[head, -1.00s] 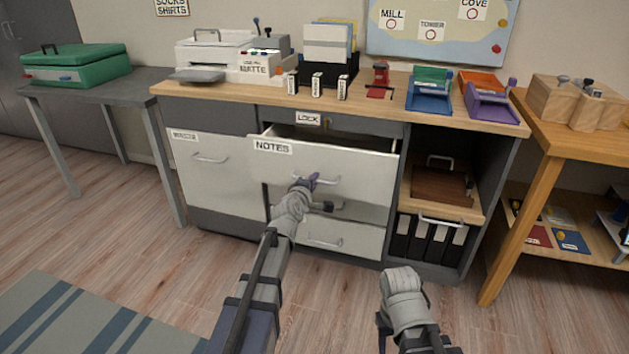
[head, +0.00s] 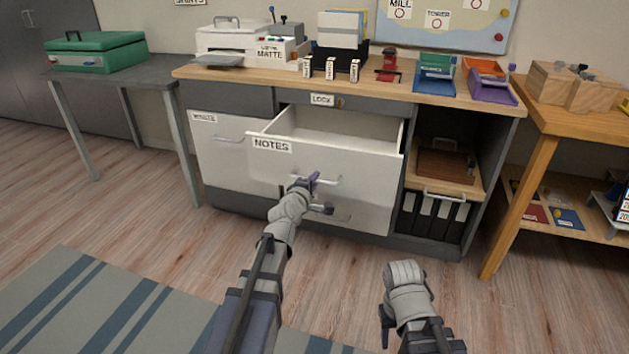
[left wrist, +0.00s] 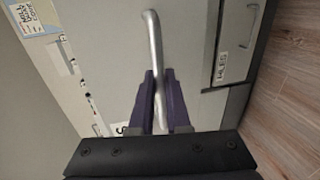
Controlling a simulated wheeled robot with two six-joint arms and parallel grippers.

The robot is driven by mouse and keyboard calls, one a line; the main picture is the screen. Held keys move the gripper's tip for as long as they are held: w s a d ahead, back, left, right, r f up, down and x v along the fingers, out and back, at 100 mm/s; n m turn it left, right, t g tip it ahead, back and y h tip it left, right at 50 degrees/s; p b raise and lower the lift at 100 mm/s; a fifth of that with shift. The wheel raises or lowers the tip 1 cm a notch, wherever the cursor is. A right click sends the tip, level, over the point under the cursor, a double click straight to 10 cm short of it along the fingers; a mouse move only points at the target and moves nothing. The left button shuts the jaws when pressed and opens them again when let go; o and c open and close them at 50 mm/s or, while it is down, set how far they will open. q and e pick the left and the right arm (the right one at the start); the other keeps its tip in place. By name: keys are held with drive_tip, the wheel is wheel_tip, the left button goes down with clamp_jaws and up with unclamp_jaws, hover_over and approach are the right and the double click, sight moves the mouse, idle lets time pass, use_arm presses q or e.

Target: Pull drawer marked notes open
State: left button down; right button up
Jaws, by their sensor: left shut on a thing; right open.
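The drawer marked NOTES (head: 360,205) has a white front and stands pulled well out of the desk. Its inside looks empty where I can see it. My left gripper (head: 308,182) is at the front of this drawer, on its silver bar handle (head: 331,182). In the left wrist view the handle (left wrist: 153,45) runs between the two purple fingers of my left gripper (left wrist: 159,76), which are shut on it. My right gripper (head: 385,330) is low in front of the desk, away from the drawer and open; its fingertips are mostly hidden.
The desk (head: 385,86) carries a printer (head: 228,42), a stapler and paper trays. A lock plate (head: 322,100) sits above the drawer. A closed white front (head: 225,150) is at left, open shelves at right. A side table (head: 570,115) stands right.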

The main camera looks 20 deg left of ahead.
use_arm(q)
drive_tip(key=c, duration=0.9)
unclamp_jaws()
drive_tip(key=p+v, duration=0.1)
drive_tip(key=v, duration=0.6)
drive_tip(key=shift+s+p, duration=0.3)
drive_tip(key=shift+s, duration=0.1)
